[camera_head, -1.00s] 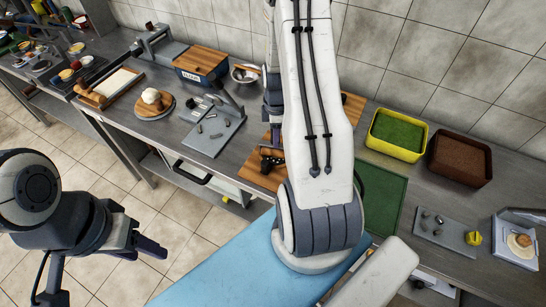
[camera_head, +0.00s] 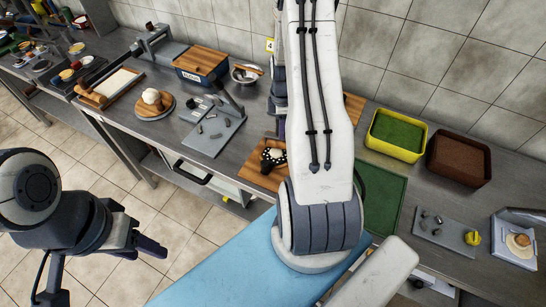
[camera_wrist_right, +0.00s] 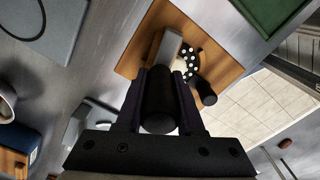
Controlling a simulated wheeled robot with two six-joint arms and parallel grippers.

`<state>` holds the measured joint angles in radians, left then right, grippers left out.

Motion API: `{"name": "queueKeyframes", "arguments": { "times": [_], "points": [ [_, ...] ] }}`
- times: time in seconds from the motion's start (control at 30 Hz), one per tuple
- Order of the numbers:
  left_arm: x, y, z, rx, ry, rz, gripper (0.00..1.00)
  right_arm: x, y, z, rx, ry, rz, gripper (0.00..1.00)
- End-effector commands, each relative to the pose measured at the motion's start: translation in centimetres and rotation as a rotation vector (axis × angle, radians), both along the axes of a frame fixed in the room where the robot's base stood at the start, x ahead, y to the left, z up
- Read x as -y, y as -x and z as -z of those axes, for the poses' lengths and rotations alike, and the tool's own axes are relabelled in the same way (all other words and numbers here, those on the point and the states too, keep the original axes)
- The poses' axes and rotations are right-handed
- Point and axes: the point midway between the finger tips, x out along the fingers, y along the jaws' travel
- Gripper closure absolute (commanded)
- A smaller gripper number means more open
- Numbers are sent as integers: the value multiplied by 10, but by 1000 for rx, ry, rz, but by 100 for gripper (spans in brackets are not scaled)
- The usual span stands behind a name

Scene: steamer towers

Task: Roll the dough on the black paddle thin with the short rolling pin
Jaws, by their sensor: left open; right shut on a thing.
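A black, white-dotted paddle (camera_head: 268,154) lies on the wooden board, partly hidden by my right arm. In the right wrist view the dotted paddle (camera_wrist_right: 193,66) shows beside a pale grey thing (camera_wrist_right: 167,47). A dark handle (camera_wrist_right: 206,92) points toward the board's edge. My right gripper (camera_wrist_right: 160,95) is shut on a thick black cylinder (camera_wrist_right: 160,110) above the board. The dough on the paddle cannot be made out clearly. My left gripper (camera_head: 100,269) is open and empty, away from the counter.
The wooden board (camera_head: 252,178) lies near the counter's front edge. A green mat (camera_head: 386,203) lies right of my arm, and a grey tray (camera_head: 213,137) left of it. A yellow bin (camera_head: 396,136) and a brown bin (camera_head: 459,158) stand at the back right.

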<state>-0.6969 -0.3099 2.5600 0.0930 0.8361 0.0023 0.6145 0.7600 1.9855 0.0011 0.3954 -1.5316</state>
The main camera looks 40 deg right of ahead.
Motion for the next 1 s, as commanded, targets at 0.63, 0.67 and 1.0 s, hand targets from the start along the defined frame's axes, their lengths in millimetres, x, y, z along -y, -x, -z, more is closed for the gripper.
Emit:
{"name": "queueKeyframes", "arguments": {
  "times": [0.63, 0.67, 1.0],
  "points": [
    [0, 0, 1, 0, 0, 0, 50, 0, 0, 1, 0, 0, 0, 100],
    [0, 0, 1, 0, 0, 0, 50, 0, 0, 1, 0, 0, 0, 100],
    [0, 0, -2, 0, 0, 0, 50, -18, 7, -1, -1, -1, -2, 100]
  ]
}}
